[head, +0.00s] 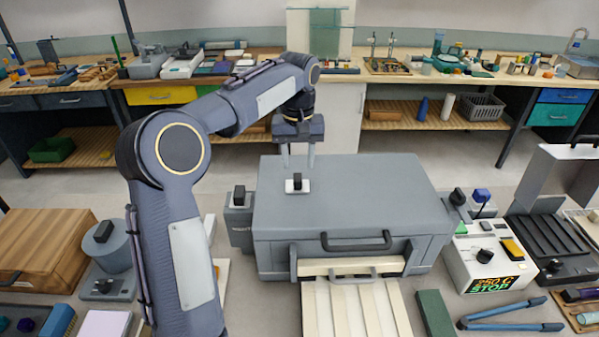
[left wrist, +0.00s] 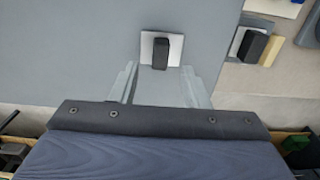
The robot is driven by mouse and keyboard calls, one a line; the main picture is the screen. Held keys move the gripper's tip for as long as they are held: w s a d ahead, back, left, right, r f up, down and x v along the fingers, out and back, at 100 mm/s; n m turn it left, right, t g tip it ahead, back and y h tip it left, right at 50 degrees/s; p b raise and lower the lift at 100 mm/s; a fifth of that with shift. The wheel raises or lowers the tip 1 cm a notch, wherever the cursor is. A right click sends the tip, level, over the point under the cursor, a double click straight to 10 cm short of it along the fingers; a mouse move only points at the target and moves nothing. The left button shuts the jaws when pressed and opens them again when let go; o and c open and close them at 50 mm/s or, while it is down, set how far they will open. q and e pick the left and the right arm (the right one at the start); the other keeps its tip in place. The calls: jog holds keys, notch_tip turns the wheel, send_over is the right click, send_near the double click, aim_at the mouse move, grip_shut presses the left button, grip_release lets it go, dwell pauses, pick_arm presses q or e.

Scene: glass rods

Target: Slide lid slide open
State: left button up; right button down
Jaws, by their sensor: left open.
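A large grey box (head: 390,195) with a flat grey top stands in the middle of the head view. A small black knob on a white plate (head: 297,184) sits on that top, towards its left side. The knob also shows in the left wrist view (left wrist: 161,52), between and just beyond the fingertips. My left gripper (head: 299,161) points down over the knob, with its two pale fingers apart and nothing between them. Whether the fingertips touch the plate is hard to tell. A dark bar handle (head: 357,246) is on the box's front. My right gripper is out of view.
A cream slatted tray (head: 350,305) sticks out in front below the box. A small grey block with a black knob (head: 239,215) stands at the box's left. A white controller (head: 487,257) and blue-handled tongs (head: 510,314) lie to the right. Cluttered benches line the back.

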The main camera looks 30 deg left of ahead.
aim_at(298, 177)
pick_arm(q)
notch_tip(298, 177, down, 5)
jog(key=shift+f, duration=0.1)
dwell(0.3)
grip_shut()
